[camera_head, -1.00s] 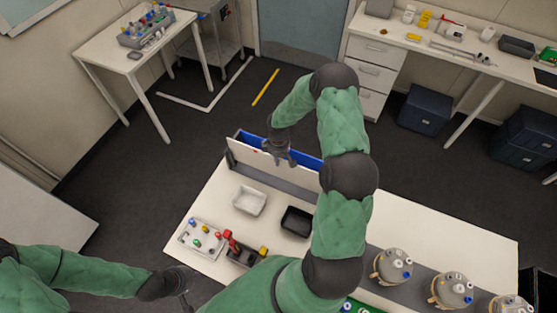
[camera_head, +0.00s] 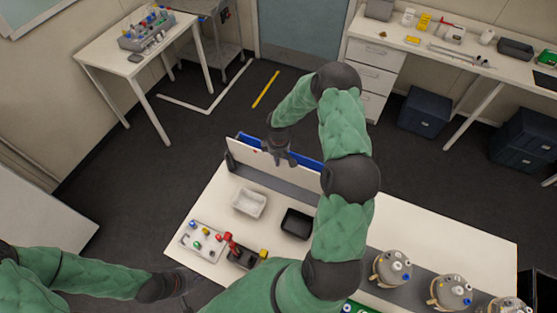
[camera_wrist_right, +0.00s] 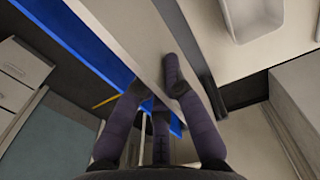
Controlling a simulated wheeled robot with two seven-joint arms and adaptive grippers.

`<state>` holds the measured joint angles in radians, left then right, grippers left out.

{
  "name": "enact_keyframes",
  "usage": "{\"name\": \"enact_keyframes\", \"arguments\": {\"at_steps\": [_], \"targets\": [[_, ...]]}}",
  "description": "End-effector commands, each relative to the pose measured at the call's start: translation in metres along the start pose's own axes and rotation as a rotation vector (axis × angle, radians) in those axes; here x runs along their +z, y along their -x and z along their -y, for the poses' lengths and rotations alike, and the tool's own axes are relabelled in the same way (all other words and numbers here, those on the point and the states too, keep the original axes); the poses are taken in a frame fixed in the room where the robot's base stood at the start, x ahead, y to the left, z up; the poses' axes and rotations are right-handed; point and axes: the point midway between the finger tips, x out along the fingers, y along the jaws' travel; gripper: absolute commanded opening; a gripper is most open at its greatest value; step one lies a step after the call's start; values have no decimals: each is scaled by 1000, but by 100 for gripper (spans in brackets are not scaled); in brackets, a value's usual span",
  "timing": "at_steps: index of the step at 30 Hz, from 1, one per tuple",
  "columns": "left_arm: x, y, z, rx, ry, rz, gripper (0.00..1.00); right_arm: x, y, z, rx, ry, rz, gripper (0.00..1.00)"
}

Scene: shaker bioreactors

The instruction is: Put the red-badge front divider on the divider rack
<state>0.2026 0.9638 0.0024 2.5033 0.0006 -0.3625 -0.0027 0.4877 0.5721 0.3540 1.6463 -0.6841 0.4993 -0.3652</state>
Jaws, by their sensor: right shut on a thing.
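A long pale divider panel (camera_head: 245,157) stands upright at the back edge of the table, with a small red mark near its top. My right gripper (camera_head: 279,158) comes down over its top edge and is shut on it. In the right wrist view the fingers (camera_wrist_right: 160,100) straddle the pale panel (camera_wrist_right: 125,35). A blue panel (camera_head: 247,138) stands just behind it. A dark grey rack-like strip (camera_head: 285,184) runs along the front foot of the panels; contact is unclear. My left gripper (camera_head: 187,287) is low at the left, its fingers too small to read.
In front are a white tray (camera_head: 248,203), a black tray (camera_head: 296,224), a tray of small coloured parts (camera_head: 201,241) and a dark holder with red and yellow parts (camera_head: 243,252). Several round vessels (camera_head: 392,267) stand at the right.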

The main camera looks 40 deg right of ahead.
Motion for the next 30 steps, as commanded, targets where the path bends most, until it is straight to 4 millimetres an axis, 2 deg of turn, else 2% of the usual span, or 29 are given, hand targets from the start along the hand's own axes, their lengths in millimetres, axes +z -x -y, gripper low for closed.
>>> {"name": "enact_keyframes", "arguments": {"at_steps": [30], "targets": [[0,7,-3,0,0,0,0,0,18,0,0,1,0,0]]}}
